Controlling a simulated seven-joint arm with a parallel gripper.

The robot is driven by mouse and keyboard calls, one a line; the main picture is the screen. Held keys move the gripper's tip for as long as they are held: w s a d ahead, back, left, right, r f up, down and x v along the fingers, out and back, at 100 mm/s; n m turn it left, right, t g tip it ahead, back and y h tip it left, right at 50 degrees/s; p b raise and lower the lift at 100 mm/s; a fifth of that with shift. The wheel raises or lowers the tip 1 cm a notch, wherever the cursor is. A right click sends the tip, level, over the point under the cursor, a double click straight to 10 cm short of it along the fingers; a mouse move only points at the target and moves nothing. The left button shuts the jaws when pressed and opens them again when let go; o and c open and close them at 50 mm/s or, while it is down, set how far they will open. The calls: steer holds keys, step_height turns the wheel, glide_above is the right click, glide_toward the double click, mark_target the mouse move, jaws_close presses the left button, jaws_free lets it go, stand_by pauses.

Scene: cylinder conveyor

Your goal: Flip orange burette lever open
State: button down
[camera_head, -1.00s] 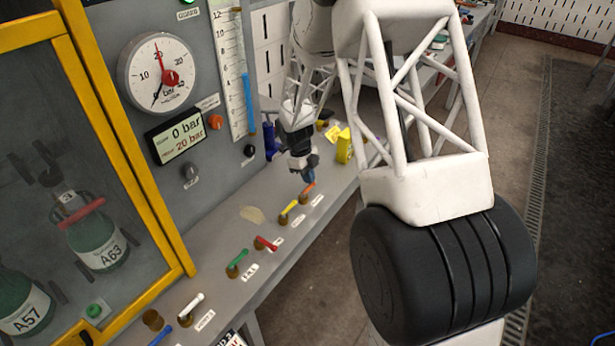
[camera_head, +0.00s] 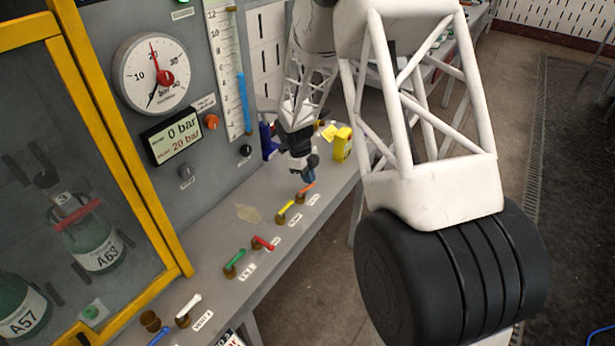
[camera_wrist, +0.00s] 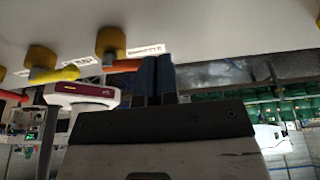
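The orange lever (camera_head: 307,187) sits on a brass-coloured valve base on the grey bench ledge, the farthest in a row of coloured levers. In the wrist view the orange lever (camera_wrist: 123,65) points from its base toward my fingers. My gripper (camera_head: 309,179) is low over the ledge at the lever's free end. In the wrist view my gripper (camera_wrist: 158,75) has its two blue fingers close together, with the lever tip beside the left finger. The lever does not appear between the fingers. Whether finger and lever touch is hard to tell.
A yellow lever (camera_head: 286,208) stands just nearer on the ledge, then red (camera_head: 263,243), green (camera_head: 234,258) and white (camera_head: 188,305) ones. A yellow bottle (camera_head: 342,145) and a blue one (camera_head: 268,140) stand beyond. The panel with gauge (camera_head: 155,75) rises at the left.

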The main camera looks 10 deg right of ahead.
steer(key=shift+s+d, duration=0.8)
steer(key=shift+s, duration=0.2)
steer(key=shift+s+d, duration=0.2)
steer(key=shift+s, duration=0.85)
steer(key=shift+s+a+m+g+y, duration=0.1)
steer(key=shift+s+m+g+y, duration=0.3)
steer(key=shift+m, duration=0.7)
steer(key=shift+s+a+m+y, duration=0.1)
steer(key=shift+s+m, duration=0.45)
steer(key=shift+m, duration=0.55)
steer(key=shift+r, duration=0.1)
step_height(320, 180, up, 9)
steer(key=w+d, duration=0.2)
steer(key=shift+r, duration=0.15)
steer(key=shift+a, duration=0.1)
